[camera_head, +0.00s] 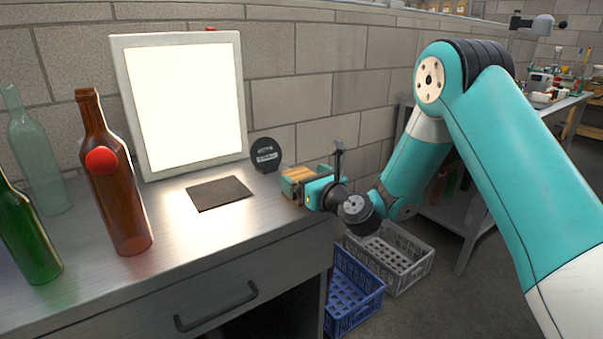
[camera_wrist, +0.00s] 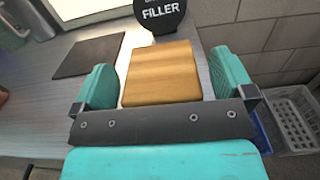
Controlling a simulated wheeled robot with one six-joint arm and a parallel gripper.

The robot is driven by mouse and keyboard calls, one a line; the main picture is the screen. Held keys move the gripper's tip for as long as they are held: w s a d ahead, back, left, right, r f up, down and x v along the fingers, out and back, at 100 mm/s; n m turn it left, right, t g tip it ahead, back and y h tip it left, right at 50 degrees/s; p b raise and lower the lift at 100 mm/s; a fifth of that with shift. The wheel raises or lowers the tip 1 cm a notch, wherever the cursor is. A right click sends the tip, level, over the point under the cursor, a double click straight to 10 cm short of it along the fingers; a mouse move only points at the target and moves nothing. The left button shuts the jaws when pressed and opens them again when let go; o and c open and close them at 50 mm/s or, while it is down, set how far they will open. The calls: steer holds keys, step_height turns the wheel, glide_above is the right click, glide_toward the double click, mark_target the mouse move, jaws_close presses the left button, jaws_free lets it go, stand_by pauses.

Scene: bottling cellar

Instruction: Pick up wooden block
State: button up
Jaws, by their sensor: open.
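The wooden block (camera_wrist: 162,72) lies at the right end of the metal counter. In the wrist view it sits between the two teal fingers of my gripper (camera_wrist: 160,88), with a narrow gap on each side. In the head view the block (camera_head: 297,174) shows only in part, because my gripper (camera_head: 300,184) covers its near side. My gripper is open around the block. I cannot tell how deep the block sits between the fingers.
A round black "FILLER" sign (camera_head: 265,154) stands just behind the block. A dark mat (camera_head: 219,193) lies to the left. A brown bottle (camera_head: 116,190), other bottles and a lit panel (camera_head: 186,102) stand further left. Blue (camera_head: 352,298) and grey (camera_head: 393,262) crates sit below.

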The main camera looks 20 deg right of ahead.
steer(key=shift+w+a, duration=0.15)
steer(key=shift+w, duration=0.25)
steer(key=c, duration=0.9)
steer(key=shift+c, duration=0.7)
steer(key=shift+r, duration=0.1)
